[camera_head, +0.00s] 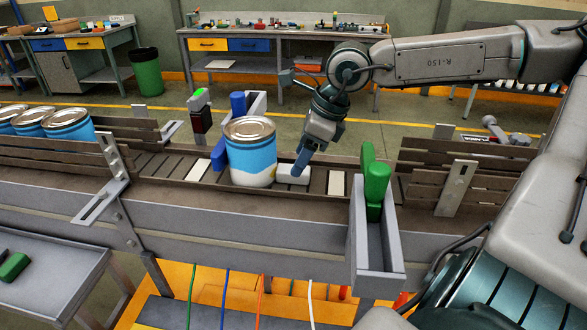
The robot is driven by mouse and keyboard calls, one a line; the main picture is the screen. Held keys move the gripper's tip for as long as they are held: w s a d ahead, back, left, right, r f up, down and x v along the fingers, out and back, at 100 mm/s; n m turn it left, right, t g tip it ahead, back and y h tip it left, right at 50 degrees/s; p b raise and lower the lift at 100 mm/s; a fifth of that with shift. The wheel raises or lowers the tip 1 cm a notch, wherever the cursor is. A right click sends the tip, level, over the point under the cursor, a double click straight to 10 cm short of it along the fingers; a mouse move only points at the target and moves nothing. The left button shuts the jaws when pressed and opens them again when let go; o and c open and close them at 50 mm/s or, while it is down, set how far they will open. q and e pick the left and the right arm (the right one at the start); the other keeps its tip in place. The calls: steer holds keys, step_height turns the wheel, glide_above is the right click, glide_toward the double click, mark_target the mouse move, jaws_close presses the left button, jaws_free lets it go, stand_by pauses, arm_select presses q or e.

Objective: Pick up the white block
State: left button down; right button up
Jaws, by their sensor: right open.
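The white block (292,174) lies on the slatted conveyor (305,213), just right of a large blue and white can (251,150) with a metal lid. My left gripper is not in view.
A green paddle in a grey bracket (380,240) stands at the conveyor's near side, right of the block. A blue paddle (219,153) stands left of the can. More cans (68,122) stand at far left. Wooden side rails (470,165) flank the right part.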

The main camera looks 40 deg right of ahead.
mark_target(282, 175)
steer(key=shift+p+x, duration=0.45)
steer(key=shift+x, duration=1.1)
steer(key=shift+a, duration=0.1)
steer(key=shift+r, duration=0.1)
steer(key=c, duration=1.1)
